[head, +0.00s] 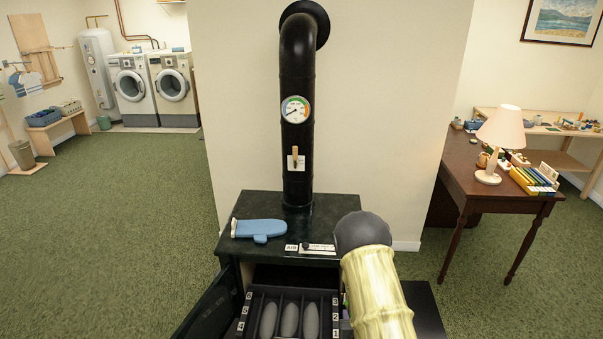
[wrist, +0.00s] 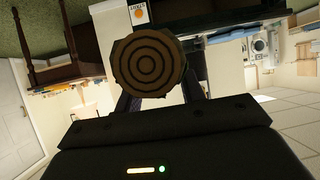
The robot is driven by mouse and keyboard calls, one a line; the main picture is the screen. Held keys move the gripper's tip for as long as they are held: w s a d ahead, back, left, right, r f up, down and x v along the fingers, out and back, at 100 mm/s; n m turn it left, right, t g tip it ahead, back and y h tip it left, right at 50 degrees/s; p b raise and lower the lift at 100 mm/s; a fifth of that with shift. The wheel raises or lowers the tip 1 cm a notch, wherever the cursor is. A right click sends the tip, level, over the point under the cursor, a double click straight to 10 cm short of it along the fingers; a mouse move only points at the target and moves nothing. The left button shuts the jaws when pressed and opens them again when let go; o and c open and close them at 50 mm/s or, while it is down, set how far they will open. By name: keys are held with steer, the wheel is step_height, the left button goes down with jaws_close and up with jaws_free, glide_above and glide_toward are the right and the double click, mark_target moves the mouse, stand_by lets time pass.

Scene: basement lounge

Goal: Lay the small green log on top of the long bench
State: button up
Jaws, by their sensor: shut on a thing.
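In the wrist view, my gripper (wrist: 158,88) is shut on a short round log (wrist: 147,62). The log's end faces the camera and shows dark concentric rings on a brownish, shadowed face, so its green cannot be made out. My gripper and the log do not show in the head view. A low wooden bench (head: 38,137) stands by the far left wall in the head view with baskets on it. I cannot tell whether this is the long bench.
A black stove (head: 300,238) stands ahead with its door (head: 208,308) open and a rack (head: 290,293) of grey pieces. A blue mitt (head: 258,229) lies on top. A brown desk (head: 465,175) with a lamp (head: 500,135) is at right. Green carpet is clear at left.

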step_height(320, 180, up, 3)
steer(key=shift+s+f+p, duration=0.1)
steer(key=shift+s+p, duration=0.05)
steer(key=shift+p, duration=0.55)
steer(key=shift+f, duration=0.1)
steer(key=s+f, duration=0.6)
steer(key=f, duration=0.6)
steer(key=shift+f, duration=0.3)
steer(key=shift+s, duration=0.1)
steer(key=shift+a, duration=0.1)
